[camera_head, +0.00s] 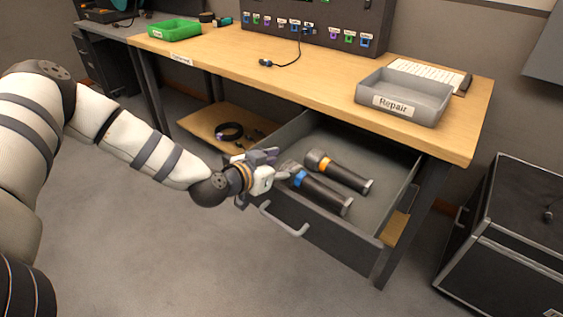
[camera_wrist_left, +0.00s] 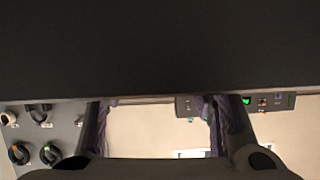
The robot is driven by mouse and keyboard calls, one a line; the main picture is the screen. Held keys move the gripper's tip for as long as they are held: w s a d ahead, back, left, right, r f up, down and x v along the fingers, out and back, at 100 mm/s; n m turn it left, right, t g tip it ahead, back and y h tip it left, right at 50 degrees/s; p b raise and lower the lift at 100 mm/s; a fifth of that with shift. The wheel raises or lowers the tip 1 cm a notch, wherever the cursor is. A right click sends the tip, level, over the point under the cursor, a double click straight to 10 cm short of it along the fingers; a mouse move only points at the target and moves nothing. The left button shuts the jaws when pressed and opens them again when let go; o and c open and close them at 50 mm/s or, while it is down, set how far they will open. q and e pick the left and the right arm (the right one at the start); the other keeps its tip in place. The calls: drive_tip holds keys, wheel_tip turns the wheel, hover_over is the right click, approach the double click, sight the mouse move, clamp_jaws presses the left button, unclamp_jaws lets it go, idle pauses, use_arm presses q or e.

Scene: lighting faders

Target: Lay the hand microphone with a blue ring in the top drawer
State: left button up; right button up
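The hand microphone with a blue ring (camera_head: 322,192) lies tilted across the open top drawer (camera_head: 398,207), just inside its front; I cannot tell whether it rests fully on the floor. My left gripper (camera_head: 279,166) is at the drawer's front left, close to this microphone's head end. In the left wrist view its two fingers (camera_wrist_left: 160,118) stand apart with no object visible between them. A dark surface fills the top of that view; I cannot tell what it is. My right gripper is not in view.
A second microphone with an orange ring (camera_head: 340,171) lies behind in the drawer. The drawer handle (camera_head: 284,219) sticks out in front. Above are the desk (camera_head: 310,83), a grey Repair tray (camera_head: 405,98) and a green tray (camera_head: 175,30). A black case (camera_head: 510,240) stands right.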

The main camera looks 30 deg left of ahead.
use_arm(q)
drive_tip(key=w+d+r+p+v, duration=0.15)
drive_tip(key=p+v, duration=0.25)
drive_tip(key=v, duration=0.8)
drive_tip(key=s+d+f+g+h, duration=0.2)
drive_tip(key=s+d+f+g, duration=0.7)
drive_tip(key=s+f, duration=0.45)
drive_tip(key=s+f+g+y, duration=0.1)
drive_tip(key=s+f+g, duration=0.1)
drive_tip(key=s, duration=0.7)
drive_tip(key=s+f+n+g+y, duration=0.1)
drive_tip(key=s+g, duration=0.3)
drive_tip(key=s, duration=0.6)
drive_tip(key=shift+s+f+n+y, duration=0.3)
drive_tip(key=shift+s+f+y, duration=0.1)
drive_tip(key=shift+f, duration=0.45)
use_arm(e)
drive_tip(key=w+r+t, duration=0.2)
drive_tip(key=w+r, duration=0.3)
use_arm(q)
drive_tip(key=shift+w, duration=0.1)
